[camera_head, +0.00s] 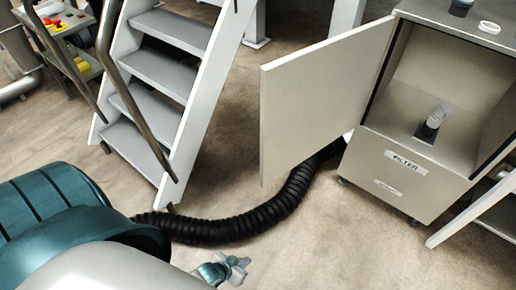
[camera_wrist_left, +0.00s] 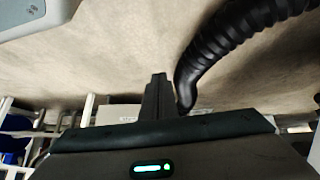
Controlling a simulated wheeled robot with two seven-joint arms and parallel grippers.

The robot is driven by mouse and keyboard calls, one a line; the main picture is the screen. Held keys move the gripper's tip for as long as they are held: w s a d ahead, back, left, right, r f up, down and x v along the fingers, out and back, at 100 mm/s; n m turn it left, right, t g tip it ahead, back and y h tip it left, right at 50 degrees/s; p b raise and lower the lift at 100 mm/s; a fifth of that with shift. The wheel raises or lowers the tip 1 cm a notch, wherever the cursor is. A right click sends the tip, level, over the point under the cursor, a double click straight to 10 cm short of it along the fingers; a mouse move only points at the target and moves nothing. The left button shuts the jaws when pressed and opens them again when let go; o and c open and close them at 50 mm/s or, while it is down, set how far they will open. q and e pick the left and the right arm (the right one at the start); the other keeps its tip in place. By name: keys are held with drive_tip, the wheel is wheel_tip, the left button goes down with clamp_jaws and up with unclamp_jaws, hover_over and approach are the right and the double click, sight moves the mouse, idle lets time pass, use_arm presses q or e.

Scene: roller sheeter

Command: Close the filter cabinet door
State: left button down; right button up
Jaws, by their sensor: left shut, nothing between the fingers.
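The filter cabinet (camera_head: 370,168) stands at the right in the head view, a beige box with a "FILTER" label on its lower front. Its door (camera_head: 325,95) is swung wide open to the left, and the inside is exposed. My left gripper (camera_head: 232,268) is low at the bottom middle, well short of the door and apart from it. It is shut and empty. In the left wrist view its fingers (camera_wrist_left: 158,95) are together, over the floor. My right gripper is in neither view.
A black corrugated hose (camera_head: 235,228) runs across the floor from beside my left arm to behind the door. A stair (camera_head: 165,85) stands left of the door. A small container (camera_head: 432,122) stands inside the cabinet. The floor before the cabinet is clear.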

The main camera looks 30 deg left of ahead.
use_arm(q)
drive_tip(key=w+a+r+n+t+h+b, duration=0.3)
drive_tip(key=w+a+r+n+t+b, duration=0.25)
drive_tip(key=w+a+r, duration=0.95)
drive_tip(key=w+a+r+n+t+h+b, duration=0.1)
drive_tip(key=a+r+n+h+b, duration=0.1)
drive_tip(key=r, duration=0.9)
drive_tip(key=w+a+r+n+t+h+b, duration=0.1)
drive_tip(key=a+r+n+h+b, duration=0.1)
drive_tip(key=r, duration=0.9)
drive_tip(key=shift+a+r+n+h, duration=0.2)
drive_tip(key=shift+n+h, duration=0.5)
drive_tip(key=shift+n, duration=0.55)
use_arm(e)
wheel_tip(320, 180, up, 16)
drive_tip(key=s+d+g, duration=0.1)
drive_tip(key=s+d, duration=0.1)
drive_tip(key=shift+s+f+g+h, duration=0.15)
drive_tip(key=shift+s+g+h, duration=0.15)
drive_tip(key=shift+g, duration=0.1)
use_arm(q)
drive_tip(key=shift+w+d, duration=0.1)
drive_tip(key=shift+w, duration=0.1)
drive_tip(key=w+d, duration=0.6)
drive_tip(key=d, duration=0.3)
drive_tip(key=shift+w+p, duration=0.3)
drive_tip(key=shift+w, duration=0.1)
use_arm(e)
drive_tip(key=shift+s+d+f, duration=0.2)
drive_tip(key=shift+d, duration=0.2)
